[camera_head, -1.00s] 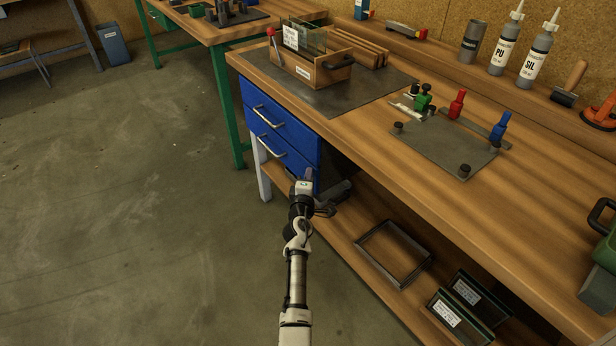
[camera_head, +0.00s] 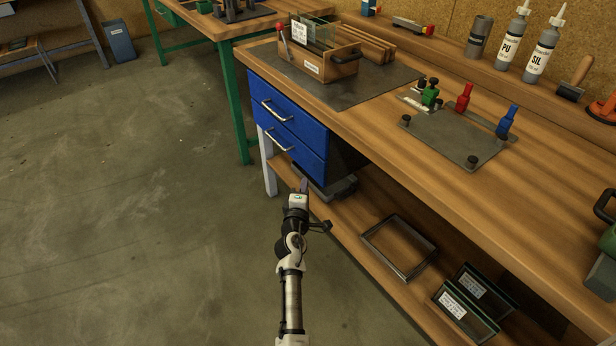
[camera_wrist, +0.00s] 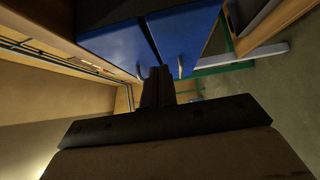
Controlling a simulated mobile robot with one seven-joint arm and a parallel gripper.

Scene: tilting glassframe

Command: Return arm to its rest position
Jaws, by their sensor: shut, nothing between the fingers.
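My gripper (camera_head: 304,186) is in front of the workbench, below the blue drawers and near the left end of the lower shelf. In the wrist view, my gripper (camera_wrist: 158,74) has its fingers together with nothing between them. The blue drawer unit (camera_head: 288,125) has two shut drawers with metal handles; it also shows in the wrist view (camera_wrist: 190,35). My arm reaches up from the bottom of the head view, over the floor beside the shelf.
The workbench top (camera_head: 430,150) carries a wooden glass box (camera_head: 325,68) and a metal fixture plate (camera_head: 450,140) with red, blue and green clamps. The lower shelf (camera_head: 350,232) holds a metal frame (camera_head: 398,248) and labelled bins (camera_head: 465,305). The floor (camera_head: 130,220) to the left is clear.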

